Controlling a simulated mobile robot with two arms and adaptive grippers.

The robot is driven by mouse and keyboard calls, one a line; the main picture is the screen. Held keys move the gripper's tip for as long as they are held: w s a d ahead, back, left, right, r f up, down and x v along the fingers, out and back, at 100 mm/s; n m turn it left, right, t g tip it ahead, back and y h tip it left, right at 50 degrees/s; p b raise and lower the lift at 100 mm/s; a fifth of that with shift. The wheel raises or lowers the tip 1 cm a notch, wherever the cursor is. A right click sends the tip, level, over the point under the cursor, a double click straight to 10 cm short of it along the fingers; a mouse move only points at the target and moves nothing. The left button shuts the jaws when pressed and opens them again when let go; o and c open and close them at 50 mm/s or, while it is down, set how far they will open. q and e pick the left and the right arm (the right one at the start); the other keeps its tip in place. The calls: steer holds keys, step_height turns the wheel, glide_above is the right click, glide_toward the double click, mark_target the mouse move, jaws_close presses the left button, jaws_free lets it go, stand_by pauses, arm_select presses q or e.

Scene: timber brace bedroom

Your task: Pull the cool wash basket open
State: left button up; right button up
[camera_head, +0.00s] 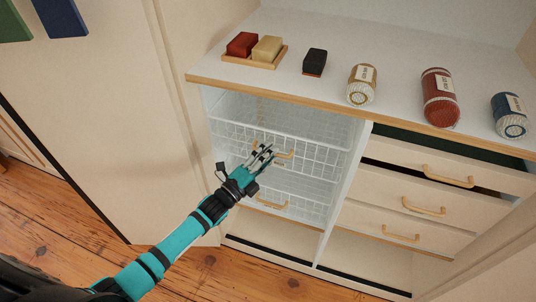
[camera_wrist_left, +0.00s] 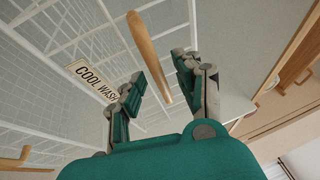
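The cool wash basket (camera_head: 322,157) is a white wire basket in the left bay of the white cabinet. Its "COOL WASH" label (camera_wrist_left: 92,80) is readable in the left wrist view. Its wooden bar handle (camera_head: 286,154) also shows in the left wrist view (camera_wrist_left: 149,52). My left gripper (camera_head: 266,154) is at the basket front, its fingers apart. In the wrist view, the handle's end reaches between the two fingertips (camera_wrist_left: 160,82); neither finger is visibly closed on it. My right gripper is not in view.
A lower wire basket (camera_head: 303,204) with a wooden handle (camera_head: 271,204) is below. Drawers with wooden handles (camera_head: 424,207) stand at right. Soap blocks on a tray (camera_head: 252,62), a dark block (camera_head: 315,62) and jars (camera_head: 440,98) are on the countertop. Wooden floor (camera_head: 180,262) is clear in front.

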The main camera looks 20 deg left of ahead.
arm_select(q)
steer(key=shift+c, duration=0.5)
jaws_close()
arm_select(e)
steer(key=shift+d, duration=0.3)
arm_select(q)
steer(key=shift+s, duration=0.15)
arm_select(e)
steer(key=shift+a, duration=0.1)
